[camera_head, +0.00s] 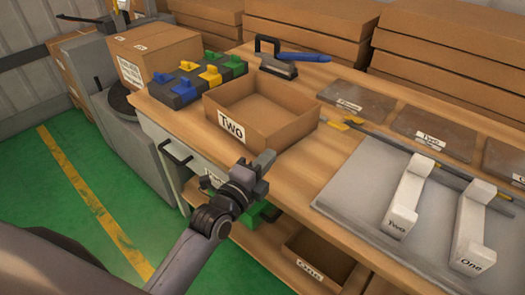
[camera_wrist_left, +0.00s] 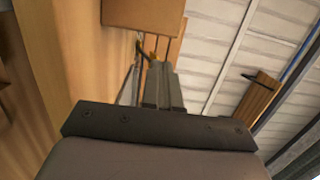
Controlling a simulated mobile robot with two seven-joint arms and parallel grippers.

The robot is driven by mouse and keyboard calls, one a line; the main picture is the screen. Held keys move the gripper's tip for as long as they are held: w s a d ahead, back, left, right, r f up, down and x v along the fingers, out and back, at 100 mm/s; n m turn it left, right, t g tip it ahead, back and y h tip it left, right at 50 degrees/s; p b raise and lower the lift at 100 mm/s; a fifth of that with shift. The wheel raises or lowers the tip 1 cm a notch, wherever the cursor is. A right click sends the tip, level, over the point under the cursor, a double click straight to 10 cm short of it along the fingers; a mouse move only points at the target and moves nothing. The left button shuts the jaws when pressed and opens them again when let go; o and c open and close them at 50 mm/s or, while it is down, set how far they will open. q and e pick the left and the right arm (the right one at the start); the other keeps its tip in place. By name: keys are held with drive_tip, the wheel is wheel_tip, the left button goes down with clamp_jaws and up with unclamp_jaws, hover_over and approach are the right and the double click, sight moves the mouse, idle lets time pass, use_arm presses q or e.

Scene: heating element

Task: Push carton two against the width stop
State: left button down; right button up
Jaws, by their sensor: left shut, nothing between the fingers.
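Carton two (camera_head: 232,128) is an open, empty brown box with a "Two" label, standing upright on the wooden workbench. My left gripper (camera_head: 263,163) is shut and empty, in front of the carton's near side close to the bench's front edge. I cannot tell whether it touches the carton. In the left wrist view its closed fingers (camera_wrist_left: 161,82) point toward a brown cardboard face (camera_wrist_left: 142,14), probably the carton. I cannot tell for sure which part is the width stop; a rod with yellow ends (camera_head: 352,122) lies right of the carton. My right gripper is not in view.
White L-shaped pieces labelled Two (camera_head: 407,200) and One (camera_head: 471,235) stand on a grey plate (camera_head: 345,185). Another box (camera_head: 320,262) sits on the lower shelf.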

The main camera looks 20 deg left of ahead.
sight(265, 142)
use_arm(q)
drive_tip(key=shift+w+a, duration=0.9)
drive_tip(key=shift+w, duration=0.25)
drive_tip(key=shift+w+a, duration=0.3)
drive_tip(key=shift+w, duration=0.2)
drive_tip(key=shift+w+a, duration=0.25)
drive_tip(key=shift+w, duration=0.2)
drive_tip(key=shift+s, duration=0.15)
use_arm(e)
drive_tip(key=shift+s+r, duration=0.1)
